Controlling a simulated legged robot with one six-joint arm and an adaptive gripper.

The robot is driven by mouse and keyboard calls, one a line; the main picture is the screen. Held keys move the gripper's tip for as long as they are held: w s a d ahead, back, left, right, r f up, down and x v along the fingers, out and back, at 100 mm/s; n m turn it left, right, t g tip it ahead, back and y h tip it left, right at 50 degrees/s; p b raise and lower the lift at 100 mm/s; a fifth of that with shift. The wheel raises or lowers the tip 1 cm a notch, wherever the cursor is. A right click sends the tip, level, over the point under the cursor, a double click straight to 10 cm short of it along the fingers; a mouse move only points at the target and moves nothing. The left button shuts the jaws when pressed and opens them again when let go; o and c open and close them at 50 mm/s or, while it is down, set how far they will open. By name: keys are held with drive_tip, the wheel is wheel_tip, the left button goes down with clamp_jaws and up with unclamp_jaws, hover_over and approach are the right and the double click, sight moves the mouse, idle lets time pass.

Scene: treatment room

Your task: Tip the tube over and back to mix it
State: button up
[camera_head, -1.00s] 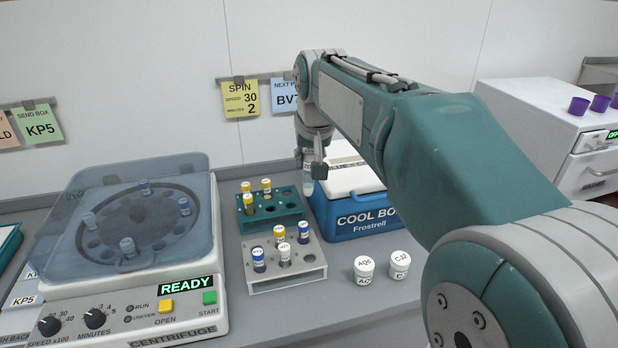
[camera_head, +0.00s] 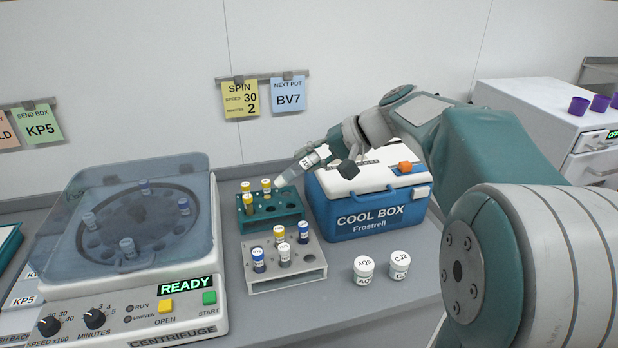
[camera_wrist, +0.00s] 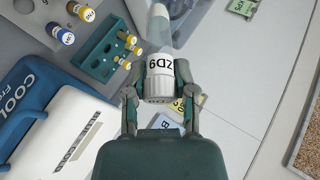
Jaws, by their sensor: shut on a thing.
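My gripper (camera_head: 328,158) is shut on a clear tube with a white cap. The tube (camera_head: 296,170) is tilted in the head view, its clear end pointing down and left above the green rack. In the wrist view the tube's white cap (camera_wrist: 159,77), marked "ZD9", sits between my two fingers (camera_wrist: 160,90). Its clear body (camera_wrist: 160,30) extends away from the gripper. The liquid inside is too faint to tell clearly.
The green rack (camera_head: 290,220) with yellow-capped tubes stands below the held tube. A grey rack (camera_head: 290,284) with several tubes stands in front. The blue cool box (camera_head: 415,217) is close on the right. The centrifuge (camera_head: 182,328) has its lid down, at left.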

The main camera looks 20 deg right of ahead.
drive_tip(key=m+y, duration=0.1)
drive_tip(key=y, duration=0.3)
drive_tip(key=shift+f+t, duration=0.1)
drive_tip(key=shift+t, duration=0.3)
drive_tip(key=shift+m+t+y, duration=0.3)
drive_tip(key=shift+y, duration=0.5)
drive_tip(key=h, duration=0.1)
drive_tip(key=n+g+h, duration=0.1)
drive_tip(key=h, duration=0.1)
drive_tip(key=shift+a+r, duration=0.1)
drive_tip(key=shift+r, duration=0.15)
drive_tip(key=n+h, duration=0.1)
drive_tip(key=h, duration=0.4)
drive_tip(key=shift+g, duration=0.4)
drive_tip(key=n+h, duration=0.1)
drive_tip(key=h, duration=0.3)
drive_tip(key=shift+f+h, duration=0.1)
drive_tip(key=shift+h, duration=0.3)
drive_tip(key=shift+n+h, duration=0.5)
drive_tip(key=shift+h, duration=1.1)
